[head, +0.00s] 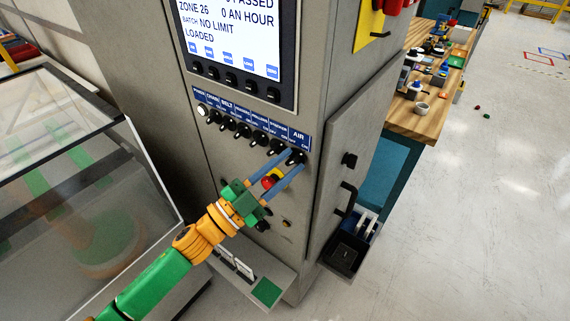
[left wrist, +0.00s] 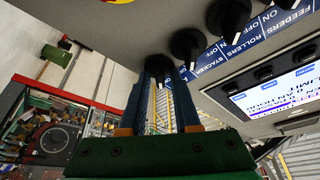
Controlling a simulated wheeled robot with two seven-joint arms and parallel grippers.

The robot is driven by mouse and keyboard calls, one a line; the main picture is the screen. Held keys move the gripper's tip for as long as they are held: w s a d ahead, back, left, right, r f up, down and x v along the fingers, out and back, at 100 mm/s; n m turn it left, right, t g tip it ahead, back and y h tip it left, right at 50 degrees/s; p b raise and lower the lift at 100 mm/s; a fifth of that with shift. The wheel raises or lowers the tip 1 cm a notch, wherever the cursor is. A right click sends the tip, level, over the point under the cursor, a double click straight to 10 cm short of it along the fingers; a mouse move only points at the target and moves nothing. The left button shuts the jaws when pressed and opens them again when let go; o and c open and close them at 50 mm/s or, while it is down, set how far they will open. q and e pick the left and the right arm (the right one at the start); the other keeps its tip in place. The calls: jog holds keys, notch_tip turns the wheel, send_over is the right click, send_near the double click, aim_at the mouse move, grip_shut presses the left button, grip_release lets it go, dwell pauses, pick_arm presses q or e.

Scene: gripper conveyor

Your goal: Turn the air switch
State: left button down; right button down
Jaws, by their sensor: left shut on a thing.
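The air switch (head: 296,156) is a black knob at the right end of a row of knobs, under a blue label reading AIR. My left gripper (head: 287,160) reaches up to it from the lower left with two blue fingers. In the left wrist view, the fingers (left wrist: 161,82) are on either side of a black knob (left wrist: 158,66), shut on it. The knob's exact angle is hard to tell because the fingers partly cover it. My right gripper is not in view.
A red button with a yellow collar (head: 270,181) sits just below the fingers. More knobs (head: 243,130) run to the left under a screen (head: 232,35). A cabinet door with a handle (head: 346,199) is at the right. A wooden bench (head: 423,122) stands beyond.

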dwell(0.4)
pick_arm(q)
jog(key=c, duration=0.9)
grip_release()
jog(key=shift+w, duration=0.1)
jog(key=shift+a+f, duration=0.15)
jog(key=shift+f, duration=0.05)
jog(key=b+v, duration=0.3)
jog(key=v, duration=0.3)
jog(key=shift+s+a, duration=0.2)
jog(key=shift+s, duration=0.15)
